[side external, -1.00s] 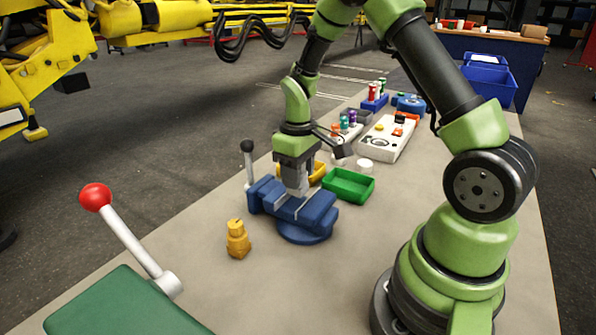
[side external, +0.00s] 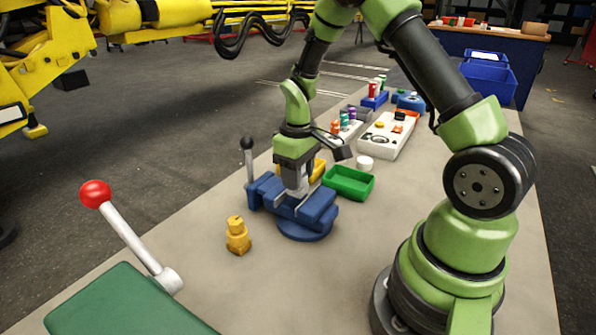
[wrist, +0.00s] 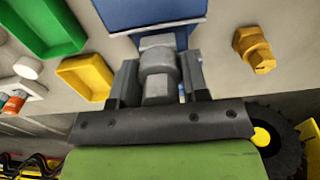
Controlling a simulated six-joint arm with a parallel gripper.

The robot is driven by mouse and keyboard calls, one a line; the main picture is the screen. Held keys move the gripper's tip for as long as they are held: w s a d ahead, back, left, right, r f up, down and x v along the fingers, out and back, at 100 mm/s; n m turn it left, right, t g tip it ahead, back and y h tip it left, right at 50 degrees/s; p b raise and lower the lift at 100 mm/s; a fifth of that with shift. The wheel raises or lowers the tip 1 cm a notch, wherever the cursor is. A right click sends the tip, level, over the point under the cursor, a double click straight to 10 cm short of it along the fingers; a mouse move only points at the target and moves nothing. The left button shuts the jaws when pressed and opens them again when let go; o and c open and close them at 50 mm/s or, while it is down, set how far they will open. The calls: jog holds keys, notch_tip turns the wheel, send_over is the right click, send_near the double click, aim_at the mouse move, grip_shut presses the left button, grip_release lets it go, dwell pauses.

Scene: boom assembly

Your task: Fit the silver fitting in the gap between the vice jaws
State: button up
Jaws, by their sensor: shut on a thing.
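The silver fitting (wrist: 157,68) is a grey hexagonal piece held between the two fingers of my gripper (wrist: 160,75). My gripper (side external: 297,190) is shut on it, directly over the blue vice (side external: 318,208), with its fingertips down at the gap between the jaws. In the wrist view the blue vice (wrist: 150,12) shows only in part, with a pale metal jaw edge beside the fitting. The fitting's lower end and most of the gap are hidden, so I cannot tell how deep it sits or whether it touches the jaws.
A brass fitting (side external: 237,237) stands on the bench left of the vice. A green tray (side external: 349,183) and a yellow tray (wrist: 86,77) lie close by. The vice's black-knobbed handle (side external: 248,160) rises at its left.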

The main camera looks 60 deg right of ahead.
jog(key=shift+f, duration=0.4)
jog(key=shift+f, duration=0.6)
jog(key=o, duration=1)
jog(key=shift+r, duration=3.55)
